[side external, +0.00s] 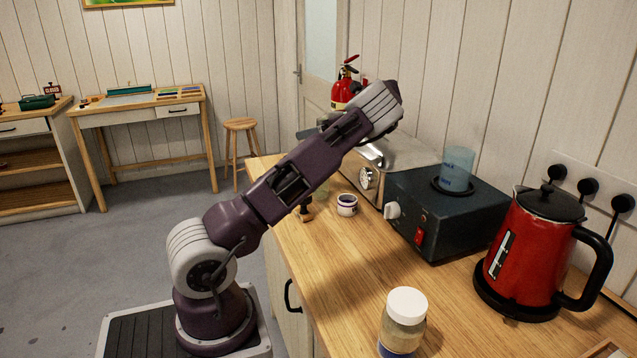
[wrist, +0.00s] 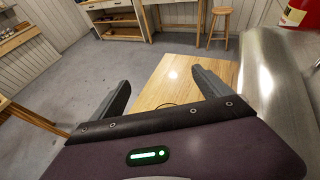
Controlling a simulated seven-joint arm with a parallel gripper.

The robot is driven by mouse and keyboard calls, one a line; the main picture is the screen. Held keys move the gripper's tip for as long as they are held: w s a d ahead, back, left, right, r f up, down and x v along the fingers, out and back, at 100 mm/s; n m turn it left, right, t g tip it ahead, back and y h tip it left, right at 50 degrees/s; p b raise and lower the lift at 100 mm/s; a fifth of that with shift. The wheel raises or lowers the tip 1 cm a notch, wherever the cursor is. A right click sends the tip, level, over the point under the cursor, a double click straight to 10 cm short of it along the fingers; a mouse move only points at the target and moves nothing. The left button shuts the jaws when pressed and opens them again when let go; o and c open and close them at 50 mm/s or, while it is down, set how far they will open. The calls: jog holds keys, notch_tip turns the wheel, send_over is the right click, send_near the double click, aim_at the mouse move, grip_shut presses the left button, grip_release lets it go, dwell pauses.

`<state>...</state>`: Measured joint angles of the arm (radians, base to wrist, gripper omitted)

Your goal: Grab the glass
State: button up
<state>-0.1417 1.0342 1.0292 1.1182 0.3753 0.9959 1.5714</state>
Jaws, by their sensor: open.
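A translucent pale blue glass (side external: 457,168) stands upright on the round plate on top of a dark box-shaped heater (side external: 450,215) in the side external view. It does not show in the wrist view. My gripper (wrist: 160,88) is open in the wrist view, with its two dark fingers wide apart and nothing between them. It points over the far end of the wooden counter, away from the glass. In the side external view my raised arm mostly hides the gripper, to the left of and apart from the glass.
A red kettle (side external: 533,250) stands right of the heater. A shiny metal appliance (side external: 405,160) stands behind it, left of the glass. A white-capped jar (side external: 403,322) and a small white pot (side external: 347,204) stand on the counter (side external: 335,262). The counter's middle front is clear.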

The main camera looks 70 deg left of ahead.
notch_tip(320, 180, down, 10)
jog(key=shift+f, duration=0.25)
jog(key=x, duration=0.3)
jog(key=c, duration=1.7)
